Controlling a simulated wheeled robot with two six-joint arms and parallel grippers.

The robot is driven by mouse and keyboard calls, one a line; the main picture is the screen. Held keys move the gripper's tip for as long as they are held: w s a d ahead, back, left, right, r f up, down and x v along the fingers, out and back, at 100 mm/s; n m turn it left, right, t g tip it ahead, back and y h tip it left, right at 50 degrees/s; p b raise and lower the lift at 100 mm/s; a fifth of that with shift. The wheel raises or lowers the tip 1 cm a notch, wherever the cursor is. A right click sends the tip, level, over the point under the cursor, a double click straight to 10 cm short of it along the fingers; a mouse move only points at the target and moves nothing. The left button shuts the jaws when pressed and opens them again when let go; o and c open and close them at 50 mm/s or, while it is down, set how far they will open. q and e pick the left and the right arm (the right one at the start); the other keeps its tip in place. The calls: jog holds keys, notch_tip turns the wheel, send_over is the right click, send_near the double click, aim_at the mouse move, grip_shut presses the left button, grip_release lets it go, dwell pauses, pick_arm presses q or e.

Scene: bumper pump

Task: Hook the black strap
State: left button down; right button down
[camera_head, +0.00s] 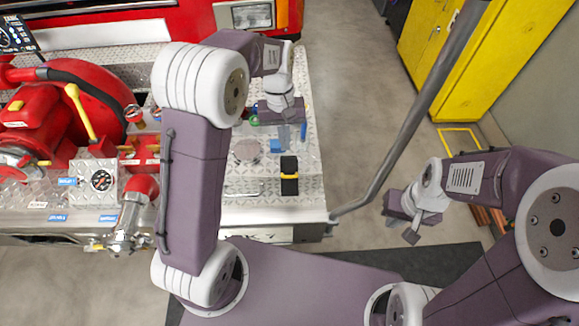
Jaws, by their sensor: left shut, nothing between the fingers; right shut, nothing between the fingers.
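A small black piece with a yellow band (289,176) lies on the diamond-plate bumper deck (313,190). It may be the black strap, but I cannot tell for sure. My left gripper (285,134) is over the deck, further back than the black piece and apart from it. It is shut and holds nothing. My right gripper (400,224) is over the floor, to the right of the bumper. It is shut and empty. I cannot make out a hook for the strap. My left arm hides part of the deck.
A grey pole (410,120) rises right of the bumper. A yellow cabinet (480,55) stands at the back right. Floor between is clear.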

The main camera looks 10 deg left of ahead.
pick_arm(q)
jog(key=p, duration=0.2)
send_over(289, 170)
jog(key=s, duration=0.4)
jog(key=f, duration=1.1)
jog(key=shift+w+d+f, duration=0.15)
jog(key=shift+w+d, duration=0.1)
jog(key=shift+d, duration=0.1)
jog(key=shift+d+f, duration=0.15)
jog(key=shift+f, duration=0.3)
